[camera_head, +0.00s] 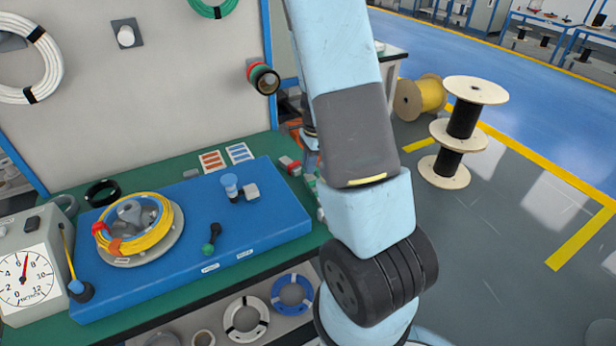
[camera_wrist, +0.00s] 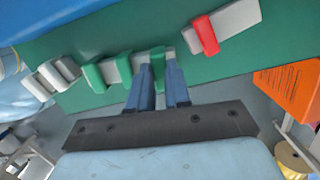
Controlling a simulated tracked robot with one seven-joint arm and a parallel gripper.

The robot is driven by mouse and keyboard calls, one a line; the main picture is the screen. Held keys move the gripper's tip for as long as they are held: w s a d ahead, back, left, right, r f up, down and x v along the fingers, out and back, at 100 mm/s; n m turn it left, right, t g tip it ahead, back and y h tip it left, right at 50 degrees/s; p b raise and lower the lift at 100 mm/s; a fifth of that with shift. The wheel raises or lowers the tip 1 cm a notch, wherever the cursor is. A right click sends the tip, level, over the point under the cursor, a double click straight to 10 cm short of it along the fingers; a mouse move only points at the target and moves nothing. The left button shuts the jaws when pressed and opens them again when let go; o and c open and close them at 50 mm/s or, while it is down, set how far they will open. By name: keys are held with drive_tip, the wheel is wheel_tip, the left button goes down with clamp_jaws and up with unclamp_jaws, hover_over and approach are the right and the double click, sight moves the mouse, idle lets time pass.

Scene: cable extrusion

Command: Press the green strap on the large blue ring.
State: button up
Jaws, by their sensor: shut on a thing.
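My gripper (camera_wrist: 157,75) is shut on a green strap piece (camera_wrist: 158,55) with a grey block beside it, at the edge of the green bench. In the head view my arm mostly hides the gripper. Another green strap piece (camera_wrist: 93,77) is left of the fingers in the wrist view. A blue ring (camera_head: 293,293) with white bands is on the shelf below; which ring is the large one is unclear.
The blue board (camera_head: 265,225) carries a pale blue knob (camera_head: 230,185) and a green-black knob (camera_head: 211,238). A dial gauge (camera_head: 25,275) is at left. A red-banded grey block (camera_wrist: 206,35) and orange bin (camera_wrist: 290,95) are near the gripper. Spools (camera_head: 460,130) stand on the floor.

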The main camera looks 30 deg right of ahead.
wheel_tip(320, 180, up, 6)
drive_tip(key=shift+r, duration=0.15)
idle(0.7)
drive_tip(key=shift+s, duration=0.1)
